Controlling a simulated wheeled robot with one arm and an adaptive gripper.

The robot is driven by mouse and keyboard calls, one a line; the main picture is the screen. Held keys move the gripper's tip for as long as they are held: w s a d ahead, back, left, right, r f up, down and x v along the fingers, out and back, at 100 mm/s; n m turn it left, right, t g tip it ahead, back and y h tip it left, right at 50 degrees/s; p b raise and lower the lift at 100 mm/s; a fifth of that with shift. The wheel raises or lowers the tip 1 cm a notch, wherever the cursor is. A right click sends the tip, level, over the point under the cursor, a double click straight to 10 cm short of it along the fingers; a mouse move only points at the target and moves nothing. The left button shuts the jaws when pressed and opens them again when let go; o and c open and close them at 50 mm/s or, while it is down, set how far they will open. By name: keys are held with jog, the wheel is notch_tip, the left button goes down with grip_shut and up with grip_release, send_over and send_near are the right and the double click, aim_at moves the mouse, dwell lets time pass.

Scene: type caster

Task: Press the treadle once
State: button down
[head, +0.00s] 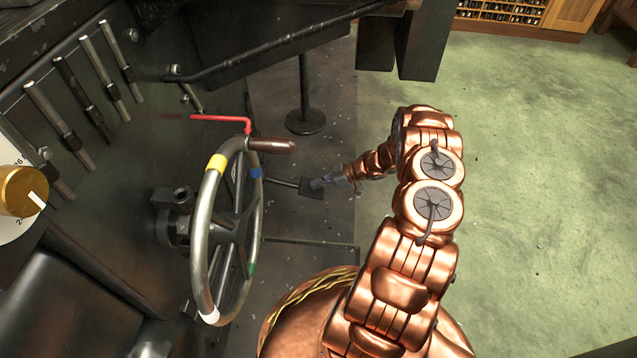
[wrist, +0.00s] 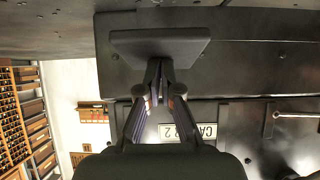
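The treadle (head: 311,193) is a small dark plate on a thin rod, low beside the machine in the head view. In the wrist view the treadle (wrist: 160,44) is a flat dark pad just beyond my fingertips. My gripper (head: 321,183) is at the plate's right side in the head view, its tips overlapping the plate. In the wrist view the fingers of my gripper (wrist: 158,72) come together at the tips with nothing between them. The tips look very close to the pad; I cannot tell whether they touch.
A large handwheel (head: 208,240) with coloured bands and a brown handle (head: 271,146) stands left of the treadle. A red lever (head: 222,118) is behind it. A dark post (head: 305,95) on a round base stands farther back. Green floor (head: 530,200) is clear to the right.

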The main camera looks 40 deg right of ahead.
jog(key=shift+s+f, duration=0.2)
jog(key=shift+f, duration=0.25)
jog(key=r, duration=0.1)
jog(key=d+r, duration=0.1)
jog(key=r, duration=0.1)
jog(key=r+p, duration=0.1)
jog(key=r, duration=0.1)
jog(key=shift+s+d, duration=0.15)
jog(key=shift+s, duration=0.2)
jog(key=p+v, duration=0.3)
jog(key=v, duration=0.6)
jog(key=shift+s+d, duration=0.2)
jog(key=shift+f, duration=0.15)
